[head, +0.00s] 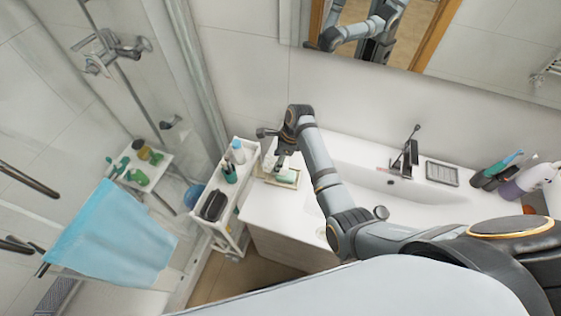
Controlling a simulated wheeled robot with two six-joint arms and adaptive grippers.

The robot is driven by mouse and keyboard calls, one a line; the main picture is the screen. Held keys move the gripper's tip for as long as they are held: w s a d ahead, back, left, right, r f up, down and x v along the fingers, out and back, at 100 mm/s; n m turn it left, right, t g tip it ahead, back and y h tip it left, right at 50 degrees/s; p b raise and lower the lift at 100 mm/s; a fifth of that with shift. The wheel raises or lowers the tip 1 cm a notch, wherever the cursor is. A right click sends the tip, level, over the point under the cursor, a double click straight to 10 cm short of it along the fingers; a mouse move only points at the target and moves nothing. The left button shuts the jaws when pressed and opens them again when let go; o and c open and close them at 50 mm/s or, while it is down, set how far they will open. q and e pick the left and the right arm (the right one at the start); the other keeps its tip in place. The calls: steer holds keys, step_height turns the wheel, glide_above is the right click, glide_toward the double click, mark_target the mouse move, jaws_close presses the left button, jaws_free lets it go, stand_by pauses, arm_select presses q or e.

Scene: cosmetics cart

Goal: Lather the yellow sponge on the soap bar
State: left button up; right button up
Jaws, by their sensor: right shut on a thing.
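My right arm reaches across the white washbasin counter, and my right gripper (279,167) points down at the counter's left end. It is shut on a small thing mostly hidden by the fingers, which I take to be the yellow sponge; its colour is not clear. Just under and beside the fingertips is a shallow beige soap dish (295,184) with a pale bar in it, likely the soap bar (288,177). I cannot tell whether the held thing touches the bar. My left gripper is not in view.
A white cart (247,160) with bottles and a dark container (213,205) stands left of the counter. The basin has a black faucet (405,155) and a grey ribbed tray (441,173). A blue towel (115,240) hangs at the left.

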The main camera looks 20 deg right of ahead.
mark_target(284, 165)
steer(key=shift+s+d, duration=0.1)
steer(key=shift+d, duration=0.05)
steer(key=shift+s+d, duration=0.35)
steer(key=shift+d, duration=0.2)
steer(key=shift+s+d, duration=0.35)
steer(key=shift+d, duration=0.2)
steer(key=shift+w+a, duration=0.4)
steer(key=shift+a, duration=0.25)
steer(key=shift+w+a, duration=0.4)
steer(key=shift+a, duration=0.2)
steer(key=shift+s+d, duration=0.4)
steer(key=shift+d, duration=0.25)
steer(key=shift+s+d, duration=0.4)
steer(key=shift+d, duration=0.2)
steer(key=shift+a+r, duration=0.1)
steer(key=shift+r, duration=3.5)
